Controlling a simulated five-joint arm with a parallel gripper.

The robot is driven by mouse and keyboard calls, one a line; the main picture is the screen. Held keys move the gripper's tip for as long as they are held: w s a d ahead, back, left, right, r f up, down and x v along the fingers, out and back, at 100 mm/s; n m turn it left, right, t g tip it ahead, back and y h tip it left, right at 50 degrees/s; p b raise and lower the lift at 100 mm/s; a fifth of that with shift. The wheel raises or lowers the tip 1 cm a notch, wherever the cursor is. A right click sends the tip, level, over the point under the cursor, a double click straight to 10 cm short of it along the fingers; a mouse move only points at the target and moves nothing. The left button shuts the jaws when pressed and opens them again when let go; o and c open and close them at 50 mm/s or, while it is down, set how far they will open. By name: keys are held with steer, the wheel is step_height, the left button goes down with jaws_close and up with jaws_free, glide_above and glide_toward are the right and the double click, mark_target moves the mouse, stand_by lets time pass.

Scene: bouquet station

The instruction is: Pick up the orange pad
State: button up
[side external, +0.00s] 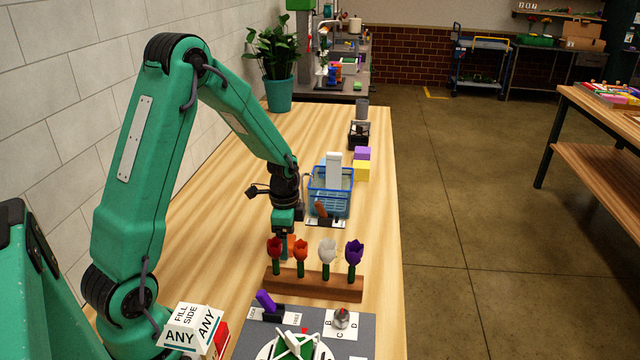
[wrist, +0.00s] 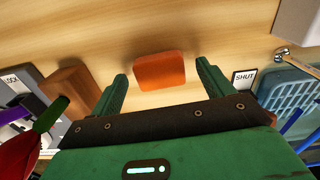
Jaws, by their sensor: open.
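The orange pad (wrist: 160,71) is a small block with rounded corners on the wooden table in the wrist view. My gripper (wrist: 162,76) is open, one finger to each side of the pad in that view, with a gap on both sides. The pad lies around and just past the fingertip line; I cannot tell how far below the tips it is. In the side view my gripper (side external: 284,236) points down behind the flower row. A bit of orange shows beside its fingers there, mostly hidden by the tulips.
A wooden block with red, orange, white and purple tulips (side external: 313,284) stands close in front of my gripper. A blue basket (side external: 330,196) with a white block in it stands behind. A grey panel (side external: 356,341) with a purple lever lies at the front. Bare table (side external: 215,240) lies to the left.

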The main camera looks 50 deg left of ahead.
steer(key=shift+f, duration=0.5)
steer(key=shift+c, duration=0.2)
steer(key=c, duration=1)
